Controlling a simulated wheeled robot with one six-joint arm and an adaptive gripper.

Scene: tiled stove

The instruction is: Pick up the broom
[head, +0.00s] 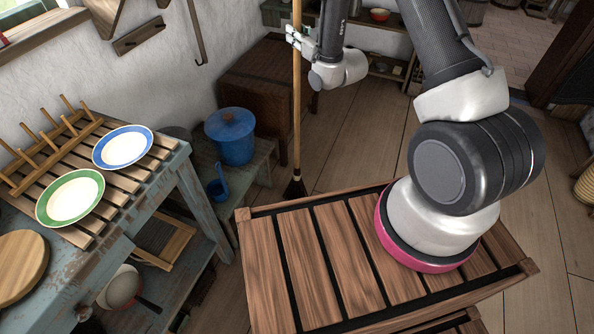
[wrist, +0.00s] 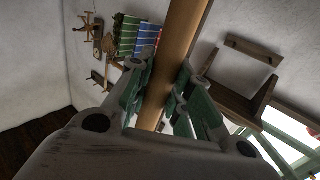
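The broom (head: 297,110) stands upright behind my wooden slatted top, with a long light-wood handle and dark bristles (head: 295,188) at the bottom. The top edge hides the bristles' lower end, so I cannot tell whether they touch the floor. My gripper (head: 297,38) is at the upper part of the handle. In the wrist view the handle (wrist: 172,70) runs between the green-padded fingers (wrist: 165,90), which lie close against it on both sides. The gripper looks shut on the handle.
A worn blue table (head: 150,195) at left carries a dish rack with a blue-rimmed plate (head: 122,147) and a green-rimmed plate (head: 70,198). A blue pot (head: 230,137) sits on a low bench. A wooden chest (head: 265,85) stands behind the broom.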

